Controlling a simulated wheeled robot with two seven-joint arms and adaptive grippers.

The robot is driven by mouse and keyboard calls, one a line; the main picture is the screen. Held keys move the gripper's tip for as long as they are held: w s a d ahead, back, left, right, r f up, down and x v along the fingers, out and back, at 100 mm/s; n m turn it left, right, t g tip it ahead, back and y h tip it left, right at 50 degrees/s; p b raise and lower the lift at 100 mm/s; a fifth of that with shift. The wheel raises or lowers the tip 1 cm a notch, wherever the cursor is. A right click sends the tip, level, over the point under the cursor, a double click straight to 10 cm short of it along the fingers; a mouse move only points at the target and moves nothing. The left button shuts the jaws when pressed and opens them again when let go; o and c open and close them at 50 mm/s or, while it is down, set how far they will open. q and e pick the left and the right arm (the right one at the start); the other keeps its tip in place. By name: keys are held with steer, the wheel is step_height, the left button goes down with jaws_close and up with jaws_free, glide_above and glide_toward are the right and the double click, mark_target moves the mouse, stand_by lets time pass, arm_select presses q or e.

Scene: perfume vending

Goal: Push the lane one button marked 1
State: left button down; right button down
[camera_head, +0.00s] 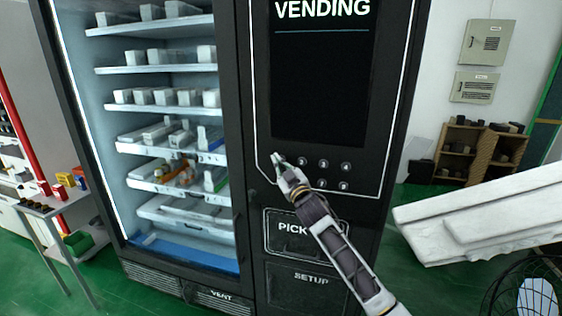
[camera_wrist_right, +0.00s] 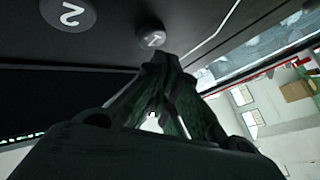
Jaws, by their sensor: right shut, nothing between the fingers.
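The button marked 1 (camera_wrist_right: 152,40) is a round grey disc on the dark panel, in the wrist view. In the head view my right gripper (camera_head: 280,162) covers its place at the left end of the top button row. My right gripper is shut and empty. Its fingertips (camera_wrist_right: 162,60) are right at the edge of button 1 in the wrist view; I cannot tell whether they press it. The button marked 2 (camera_wrist_right: 68,14) is to the left in the wrist view, and in the head view (camera_head: 301,161) just right of the fingertips. My left gripper is not in view.
The black vending machine panel has a large dark screen (camera_head: 325,90) above the buttons and a pick-up flap (camera_head: 285,232) below. Glass-fronted shelves (camera_head: 165,97) with boxes are on the left. A small side table (camera_head: 50,203) stands further left.

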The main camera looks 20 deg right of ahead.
steer(key=shift+s, duration=0.15)
steer(key=s+a, duration=0.1)
steer(key=s, duration=0.1)
steer(key=s+a, duration=0.1)
steer(key=s, duration=0.1)
steer(key=shift+a, duration=0.4)
